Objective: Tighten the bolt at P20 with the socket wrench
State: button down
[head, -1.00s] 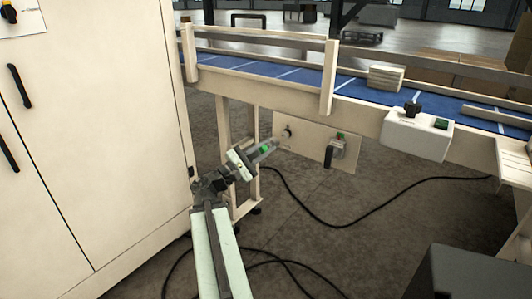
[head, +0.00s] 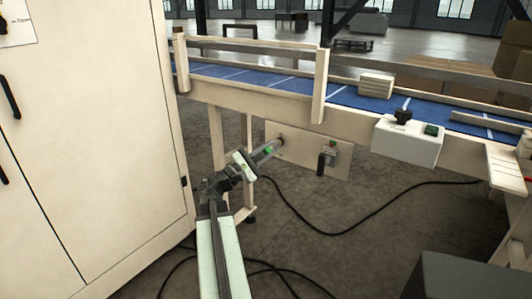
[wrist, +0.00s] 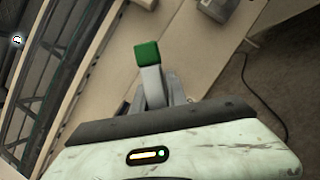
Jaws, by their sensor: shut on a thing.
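The socket wrench (head: 266,151), a grey tool with a green band, is held in my gripper (head: 248,163). It points up and right at the pale panel (head: 300,160) under the conveyor. Its far end meets the dark bolt spot (head: 281,139) on the panel's upper left, or lies just in front of it; I cannot tell whether it is seated. The wrench's end hides most of the bolt. In the wrist view the wrench's green part (wrist: 147,52) sticks out beyond my gripper (wrist: 155,98). No P20 label is readable.
A black handle (head: 321,163) on a grey fitting sits at the panel's right. The blue conveyor (head: 260,77) runs above, with a white control box (head: 407,141) on its front rail. A tall cream cabinet (head: 90,130) stands at the left. A black cable (head: 345,232) lies on the floor.

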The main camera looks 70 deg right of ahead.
jog(key=shift+d+f+m+t+y+p, duration=0.25)
jog(key=shift+f+m+t+y+p, duration=0.4)
jog(key=shift+m+p, duration=1.9)
jog(key=shift+d+f+m+t+y+p, duration=0.3)
jog(key=shift+m+t+y+p, duration=0.75)
jog(key=shift+m, duration=2.8)
jog(key=shift+d+f+m+t+y+p, duration=0.25)
jog(key=shift+f+m+t+y+p, duration=0.45)
jog(key=shift+m+p, duration=1.95)
jog(key=shift+r+m+b, duration=0.25)
jog(key=shift+m+b, duration=0.3)
jog(key=shift+b, duration=0.05)
jog(key=shift+a, duration=0.1)
jog(key=shift+w+a, duration=0.2)
jog(key=shift+a, duration=0.55)
jog(key=shift+w+a, duration=0.25)
jog(key=shift+a, duration=0.55)
jog(key=shift+w+a, duration=0.2)
jog(key=shift+a, duration=0.55)
jog(key=shift+r+y, duration=0.1)
jog(key=shift+y, duration=0.2)
